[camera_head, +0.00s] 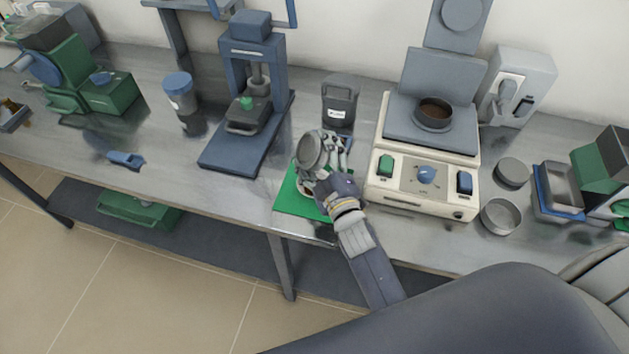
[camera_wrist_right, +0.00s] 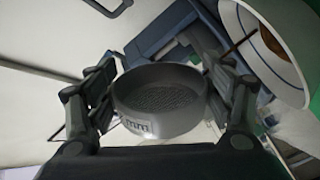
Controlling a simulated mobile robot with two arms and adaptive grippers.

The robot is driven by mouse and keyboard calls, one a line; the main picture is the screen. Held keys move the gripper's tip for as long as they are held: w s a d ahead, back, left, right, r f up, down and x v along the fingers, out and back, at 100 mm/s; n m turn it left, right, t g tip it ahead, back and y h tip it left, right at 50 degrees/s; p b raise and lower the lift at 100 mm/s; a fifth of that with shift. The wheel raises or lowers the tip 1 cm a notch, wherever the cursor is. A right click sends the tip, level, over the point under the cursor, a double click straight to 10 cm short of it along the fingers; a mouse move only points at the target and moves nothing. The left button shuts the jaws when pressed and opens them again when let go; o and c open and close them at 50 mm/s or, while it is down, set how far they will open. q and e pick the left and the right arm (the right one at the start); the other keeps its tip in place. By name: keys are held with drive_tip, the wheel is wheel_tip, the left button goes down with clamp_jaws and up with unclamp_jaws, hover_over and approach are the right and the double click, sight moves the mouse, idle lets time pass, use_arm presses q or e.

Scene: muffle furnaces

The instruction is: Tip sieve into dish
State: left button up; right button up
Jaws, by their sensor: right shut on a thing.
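My right gripper (camera_head: 325,165) is shut on the grey round sieve (camera_head: 311,151), which is tilted steeply over the green mat (camera_head: 292,203). In the right wrist view the sieve (camera_wrist_right: 160,104) sits between both fingers of the gripper (camera_wrist_right: 160,95), with its mesh and lettered wall showing. A pale dish (camera_head: 304,190) is on the mat below the sieve, mostly hidden by the sieve and gripper. A white round dish with a brown patch shows in the right wrist view (camera_wrist_right: 256,50), beside the sieve. My left gripper is not in view.
A cream sieve shaker (camera_head: 420,190) with a dark-filled sieve (camera_head: 433,113) stands right of the mat. A blue press (camera_head: 250,90) and a dark grey container (camera_head: 340,100) stand behind. Round grey pans (camera_head: 501,216) lie at right. The bench left of the mat is fairly clear.

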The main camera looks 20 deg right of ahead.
sight(309, 165)
drive_tip(key=shift+s+r, duration=0.1)
drive_tip(key=shift+s+a+r+n+p, duration=0.15)
drive_tip(key=shift+s+a+n+p, duration=0.2)
drive_tip(key=shift+n, duration=0.25)
drive_tip(key=n, duration=0.1)
drive_tip(key=s+n, duration=0.2)
drive_tip(key=shift+a+r, duration=0.25)
drive_tip(key=shift+a, duration=0.15)
drive_tip(key=shift+w, duration=0.1)
drive_tip(key=n, duration=0.2)
drive_tip(key=a+n, duration=0.1)
drive_tip(key=n, duration=0.1)
drive_tip(key=shift+a, duration=0.2)
